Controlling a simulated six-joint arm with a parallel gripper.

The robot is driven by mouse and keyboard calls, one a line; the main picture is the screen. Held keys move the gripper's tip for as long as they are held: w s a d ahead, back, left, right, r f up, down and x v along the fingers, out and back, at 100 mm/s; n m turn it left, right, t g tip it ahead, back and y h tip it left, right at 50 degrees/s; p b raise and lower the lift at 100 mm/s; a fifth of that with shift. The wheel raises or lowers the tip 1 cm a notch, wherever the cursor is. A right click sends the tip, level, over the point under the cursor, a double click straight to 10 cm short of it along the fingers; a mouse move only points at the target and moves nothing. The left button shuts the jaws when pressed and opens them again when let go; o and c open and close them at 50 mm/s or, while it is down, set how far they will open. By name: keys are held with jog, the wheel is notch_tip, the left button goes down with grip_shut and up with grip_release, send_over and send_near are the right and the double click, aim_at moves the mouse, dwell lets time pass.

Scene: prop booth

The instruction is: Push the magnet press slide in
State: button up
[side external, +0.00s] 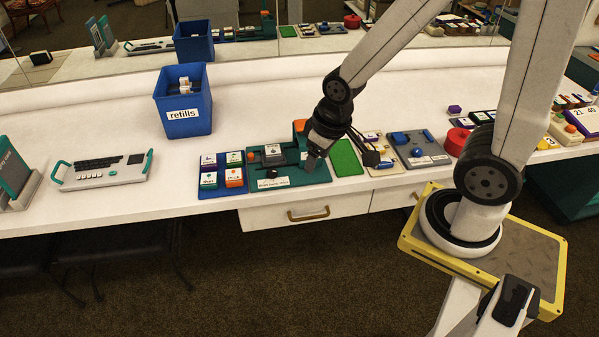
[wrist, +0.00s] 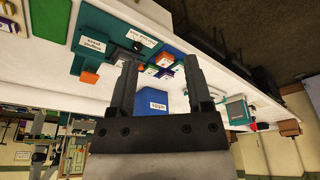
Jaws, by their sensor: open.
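The magnet press is on a dark green board (side external: 318,177) near the table's front edge in the side view. A grey labelled block (side external: 273,150) sits on its left part, with a small black knob (side external: 272,170) in front. I cannot tell which part is the slide. An orange piece (side external: 300,125) stands at the back. My gripper (side external: 313,160) points down over the right part of the board and hides some of it. In the wrist view the fingers of my gripper (wrist: 161,63) are spread and empty. The green board (wrist: 112,28) lies beyond them, with the orange piece (wrist: 89,77).
A blue tray of labelled blocks (side external: 209,192) is left of the board. A blue refills bin (side external: 185,115) stands behind. Clear white table lies between bin and boards.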

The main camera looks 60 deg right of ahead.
jog(key=w+m, duration=0.1)
jog(key=m+t+y, duration=0.1)
jog(key=m+t, duration=0.1)
jog(key=m, duration=2.9)
send_near(251, 154)
jog(key=shift+w+f, duration=0.25)
jog(key=shift+f, duration=0.4)
jog(key=shift+f, duration=0.15)
jog(key=shift+x, duration=3.75)
jog(key=shift+a, duration=0.1)
